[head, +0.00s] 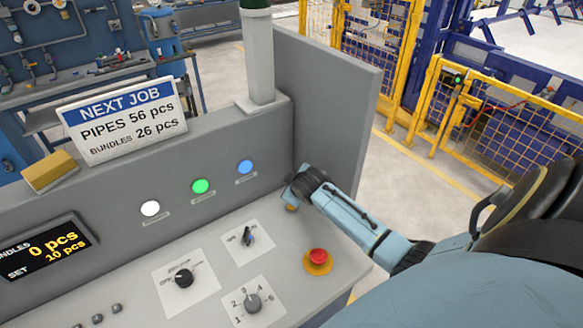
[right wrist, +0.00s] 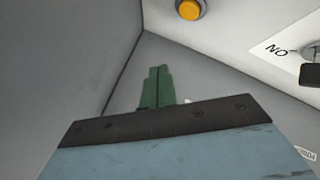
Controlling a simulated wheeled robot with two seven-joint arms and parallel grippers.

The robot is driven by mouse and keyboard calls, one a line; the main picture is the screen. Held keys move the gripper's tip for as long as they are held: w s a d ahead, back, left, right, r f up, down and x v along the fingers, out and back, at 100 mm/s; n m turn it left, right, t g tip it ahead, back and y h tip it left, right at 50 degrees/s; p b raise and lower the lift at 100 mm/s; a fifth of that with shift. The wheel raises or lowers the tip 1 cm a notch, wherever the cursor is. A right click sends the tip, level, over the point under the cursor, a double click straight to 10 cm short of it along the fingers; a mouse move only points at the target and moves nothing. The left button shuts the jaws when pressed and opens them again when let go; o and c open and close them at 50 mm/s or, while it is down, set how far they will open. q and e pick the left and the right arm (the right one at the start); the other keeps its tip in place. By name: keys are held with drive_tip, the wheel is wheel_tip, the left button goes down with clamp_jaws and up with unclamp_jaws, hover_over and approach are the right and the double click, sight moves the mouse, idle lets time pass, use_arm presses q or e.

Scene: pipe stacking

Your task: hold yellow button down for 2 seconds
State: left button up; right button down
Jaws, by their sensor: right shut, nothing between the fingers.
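The yellow button (right wrist: 188,10) shows at the top edge of the right wrist view, a round orange-yellow cap in a grey ring on the grey panel. In the head view the yellow button (head: 291,208) is partly covered, just below my right wrist. My right gripper (right wrist: 157,72) has its green fingers together with nothing between them. In the right wrist view the fingertips are below and left of the button, with a visible gap in the picture. I cannot tell their height above the panel. My left gripper is not in view.
A red emergency button (head: 318,257) on a yellow base sits below my right forearm. Black rotary knobs (head: 184,279) are on the panel to the left. White, green (head: 201,186) and blue lights line the upright face. A grey side wall (head: 325,110) stands behind my wrist.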

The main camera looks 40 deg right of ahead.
sight(293, 209)
wheel_tip(293, 209, down, 3)
drive_tip(key=shift+b, duration=0.4)
wheel_tip(293, 209, down, 2)
drive_tip(key=shift+f+b, duration=0.1)
drive_tip(key=shift+b, duration=0.95)
drive_tip(key=shift+f+b, duration=0.5)
drive_tip(key=shift+f, duration=0.25)
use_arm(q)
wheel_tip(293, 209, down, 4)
use_arm(e)
drive_tip(key=shift+f, duration=0.1)
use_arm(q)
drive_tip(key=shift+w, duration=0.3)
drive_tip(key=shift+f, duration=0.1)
use_arm(e)
drive_tip(key=shift+f, duration=0.4)
use_arm(q)
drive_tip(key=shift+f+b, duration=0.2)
drive_tip(key=shift+b, duration=0.15)
use_arm(e)
drive_tip(key=shift+f, duration=0.45)
idle(1.3)
